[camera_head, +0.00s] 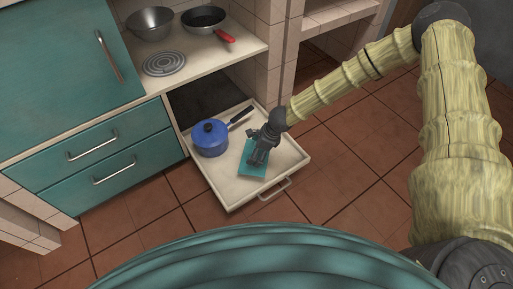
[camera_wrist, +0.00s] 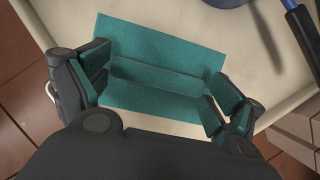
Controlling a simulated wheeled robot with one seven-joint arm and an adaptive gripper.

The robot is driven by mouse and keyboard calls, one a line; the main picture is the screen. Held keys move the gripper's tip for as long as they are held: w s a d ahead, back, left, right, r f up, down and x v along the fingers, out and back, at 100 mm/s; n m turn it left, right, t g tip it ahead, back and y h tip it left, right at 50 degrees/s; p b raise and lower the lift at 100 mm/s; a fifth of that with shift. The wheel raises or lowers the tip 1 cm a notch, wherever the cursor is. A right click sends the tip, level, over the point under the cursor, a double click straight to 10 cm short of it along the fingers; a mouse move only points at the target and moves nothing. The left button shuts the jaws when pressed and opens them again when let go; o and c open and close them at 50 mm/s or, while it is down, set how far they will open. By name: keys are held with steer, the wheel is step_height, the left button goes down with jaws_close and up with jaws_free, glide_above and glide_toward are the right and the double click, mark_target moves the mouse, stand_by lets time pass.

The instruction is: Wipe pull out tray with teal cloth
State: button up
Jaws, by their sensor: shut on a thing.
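The pull-out tray (camera_head: 229,193) is cream-coloured and stands open below the counter. The teal cloth (camera_head: 252,172) lies flat on it toward the front, beside a blue pot. My gripper (camera_head: 258,158) reaches down onto the cloth from above. In the wrist view, the cloth (camera_wrist: 165,60) spans the space between my two fingers (camera_wrist: 155,88), with a raised fold running across its middle. The fingers are spread apart but hold the cloth between them.
The lidded blue pot (camera_head: 211,138) stands at the tray's left, its dark handle pointing to the back right. The tray has a raised rim and a front handle (camera_head: 274,189). A steel bowl (camera_head: 150,23) and a pan (camera_head: 204,20) sit on the shelf above.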

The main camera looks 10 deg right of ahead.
step_height(320, 180, down, 4)
steer(key=b, duration=0.3)
steer(key=shift+r, duration=0.2)
steer(key=shift+w+d, duration=0.15)
steer(key=shift+d, duration=0.1)
steer(key=d, duration=0.1)
steer(key=w+d, duration=0.1)
steer(key=d, duration=0.1)
steer(key=shift+c, duration=0.3)
steer(key=shift+d+f+b, duration=0.1)
steer(key=shift+f+b, duration=0.3)
steer(key=shift+f, duration=0.05)
steer(key=shift+r, duration=0.2)
steer(key=a, duration=0.1)
steer(key=s+a, duration=0.1)
steer(key=a, duration=0.1)
steer(key=shift+a+r, duration=0.15)
steer(key=shift+a, duration=0.15)
steer(key=shift+s+a+r+p, duration=0.15)
steer(key=shift+r+p, duration=0.2)
steer(key=shift+p, duration=0.15)
step_height(320, 180, up, 2)
steer(key=shift+r+p, duration=0.15)
steer(key=shift+p, duration=0.65)
step_height(320, 180, up, 2)
steer(key=shift+p, duration=1.15)
step_height(320, 180, up, 3)
steer(key=p, duration=0.3)
steer(key=shift+r+p, duration=0.15)
steer(key=shift+p, duration=0.15)
